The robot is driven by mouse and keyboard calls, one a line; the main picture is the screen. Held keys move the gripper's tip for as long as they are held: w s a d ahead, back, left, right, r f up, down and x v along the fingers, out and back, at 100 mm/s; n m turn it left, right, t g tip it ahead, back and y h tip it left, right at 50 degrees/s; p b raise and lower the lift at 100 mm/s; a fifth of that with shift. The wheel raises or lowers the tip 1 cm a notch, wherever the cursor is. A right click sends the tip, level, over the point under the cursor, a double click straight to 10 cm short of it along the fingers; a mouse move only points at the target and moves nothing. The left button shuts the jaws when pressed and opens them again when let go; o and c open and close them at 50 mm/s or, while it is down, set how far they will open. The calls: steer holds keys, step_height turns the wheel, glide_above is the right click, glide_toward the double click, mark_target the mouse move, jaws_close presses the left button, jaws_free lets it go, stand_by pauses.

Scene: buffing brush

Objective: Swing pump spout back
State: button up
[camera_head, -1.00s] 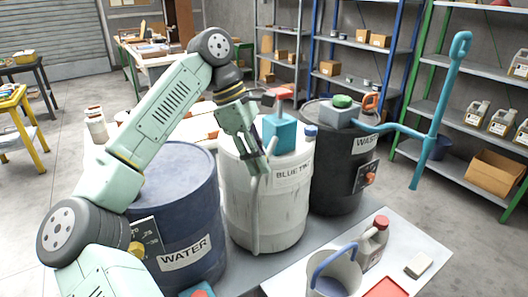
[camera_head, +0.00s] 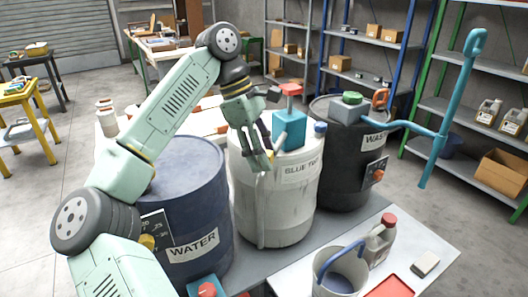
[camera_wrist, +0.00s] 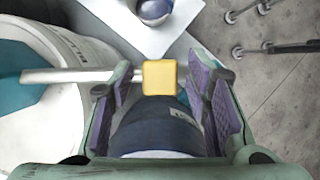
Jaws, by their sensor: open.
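The pump is a teal block (camera_head: 289,128) with a red top (camera_head: 290,89) on the white BLUE TINT drum (camera_head: 275,205). In the wrist view its pale spout pipe (camera_wrist: 70,75) runs from the teal block at the left edge to a yellow end piece (camera_wrist: 160,77). In the head view a pale pipe (camera_head: 262,215) hangs down the drum's front. My gripper (camera_head: 262,160) is open at the drum's upper front left. In the wrist view the yellow end lies between my purple-padded fingers (camera_wrist: 163,95), with gaps at both sides. Contact is not visible.
The blue WATER drum (camera_head: 182,205) stands left, below my arm. The black WASTE drum (camera_head: 340,165) stands right, with a blue pump handle (camera_head: 447,110) reaching out. A pail (camera_head: 338,283) and a grey jug (camera_head: 378,245) stand on a white surface in front.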

steer(key=v, duration=1.2)
stand_by(0.4)
